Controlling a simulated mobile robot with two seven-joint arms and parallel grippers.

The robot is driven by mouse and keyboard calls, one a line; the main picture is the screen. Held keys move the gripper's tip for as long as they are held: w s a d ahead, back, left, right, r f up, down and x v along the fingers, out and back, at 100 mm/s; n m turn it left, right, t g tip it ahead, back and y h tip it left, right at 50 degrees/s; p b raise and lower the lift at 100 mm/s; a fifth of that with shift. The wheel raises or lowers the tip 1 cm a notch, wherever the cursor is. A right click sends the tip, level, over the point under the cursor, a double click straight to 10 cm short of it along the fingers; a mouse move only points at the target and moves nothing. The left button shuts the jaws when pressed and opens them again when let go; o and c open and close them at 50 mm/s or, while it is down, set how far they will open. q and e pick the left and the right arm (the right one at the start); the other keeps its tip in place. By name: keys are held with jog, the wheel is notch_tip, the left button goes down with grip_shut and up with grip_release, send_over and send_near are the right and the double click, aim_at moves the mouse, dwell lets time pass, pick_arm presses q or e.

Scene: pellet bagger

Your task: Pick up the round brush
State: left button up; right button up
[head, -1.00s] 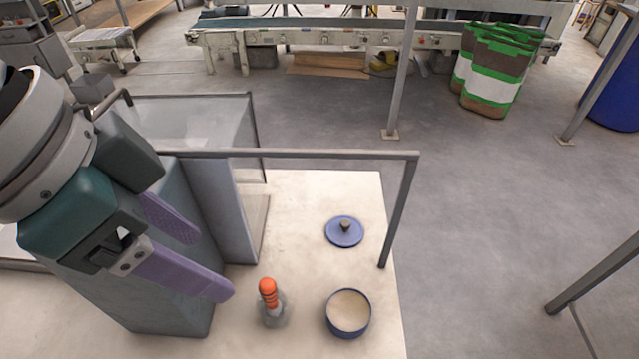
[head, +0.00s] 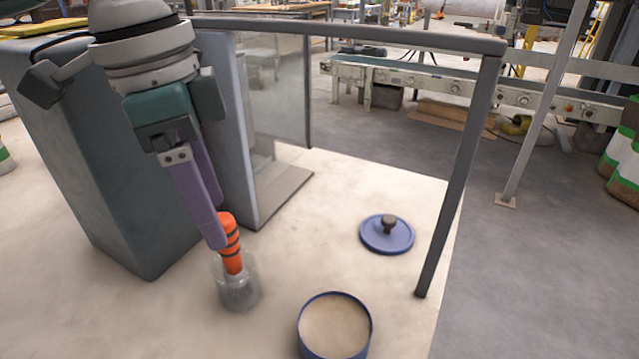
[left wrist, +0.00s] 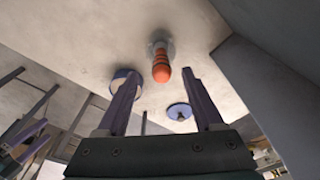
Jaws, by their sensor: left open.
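The round brush (head: 230,240) has an orange handle with dark bands. It stands upright, handle up, in a clear cup (head: 239,288) on the pale table; its lower end is blurred by the cup. My left gripper (head: 217,222) has two purple fingers, open, pointing down with the tips at the handle. One finger overlaps the handle's left side in the head view. In the left wrist view the brush (left wrist: 161,66) appears between and beyond the fingertips of my gripper (left wrist: 161,77). I cannot tell whether they touch it.
A blue-rimmed round tub (head: 336,325) with tan contents stands right of the cup. A blue lid (head: 387,235) with a dark knob lies behind it. A grey box-like housing (head: 110,150) and a metal rail frame (head: 460,175) bound the table.

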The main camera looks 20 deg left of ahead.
aim_at(239, 268)
pick_arm(q)
jog(key=f, duration=0.4)
jog(key=f+b, duration=0.1)
jog(key=shift+w+d+f, duration=0.2)
jog(key=shift+w+f, duration=0.05)
jog(key=shift+f, duration=0.15)
grip_shut()
